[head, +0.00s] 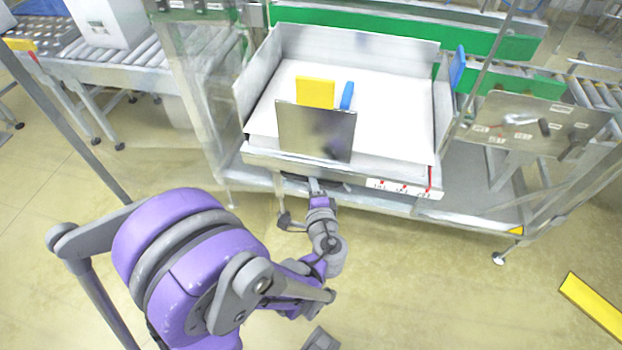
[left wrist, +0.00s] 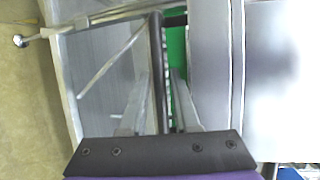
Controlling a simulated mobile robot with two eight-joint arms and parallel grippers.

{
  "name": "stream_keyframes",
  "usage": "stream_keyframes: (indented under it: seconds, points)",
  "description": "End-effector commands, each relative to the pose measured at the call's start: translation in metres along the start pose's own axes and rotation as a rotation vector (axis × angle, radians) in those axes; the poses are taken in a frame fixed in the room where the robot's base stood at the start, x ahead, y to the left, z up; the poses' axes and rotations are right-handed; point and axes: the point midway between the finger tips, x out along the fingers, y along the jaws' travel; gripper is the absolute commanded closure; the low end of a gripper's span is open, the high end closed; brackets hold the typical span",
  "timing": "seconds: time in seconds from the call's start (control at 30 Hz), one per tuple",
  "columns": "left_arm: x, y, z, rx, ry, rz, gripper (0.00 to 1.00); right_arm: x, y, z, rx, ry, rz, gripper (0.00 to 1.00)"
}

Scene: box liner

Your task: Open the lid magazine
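The lid magazine is a wide grey metal tray (head: 262,161) on a frame, with raised side walls and a white sheet or stack (head: 390,115) inside. A grey metal plate (head: 316,131) stands upright at its front, with a yellow block (head: 315,92) and a blue handle (head: 347,95) behind it. My left gripper (head: 314,184) is just below the magazine's front edge. In the left wrist view, the gripper (left wrist: 162,80) is open, with a dark bar (left wrist: 156,45) between its fingers. A gap shows beside the right finger. My right gripper is not in view.
A roller conveyor (head: 130,70) with a white box (head: 110,20) is at the back left. A green conveyor (head: 390,38) runs behind the magazine. A metal panel (head: 525,125) with a lever stands at the right. A yellow floor strip (head: 592,306) lies lower right. Floor in front is clear.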

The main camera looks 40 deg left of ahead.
Motion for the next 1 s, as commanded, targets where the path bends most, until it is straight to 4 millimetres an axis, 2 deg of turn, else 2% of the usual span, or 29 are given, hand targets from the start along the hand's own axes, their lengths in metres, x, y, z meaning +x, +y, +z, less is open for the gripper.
stream_keyframes:
  seconds: [0.17,0.6,0.8,1.0]
  points:
    - [-0.01,0.0,-0.001,0.0,0.003,0.0,0.7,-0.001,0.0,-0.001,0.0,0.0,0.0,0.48]
    - [-0.087,0.0,-0.001,0.0,0.006,0.0,0.7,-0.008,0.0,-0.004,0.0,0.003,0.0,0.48]
    - [-0.104,0.0,-0.001,0.0,0.003,0.0,0.7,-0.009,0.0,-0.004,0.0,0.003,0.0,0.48]
    - [-0.108,0.0,0.0,0.0,0.0,0.0,0.7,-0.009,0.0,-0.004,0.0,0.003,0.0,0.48]
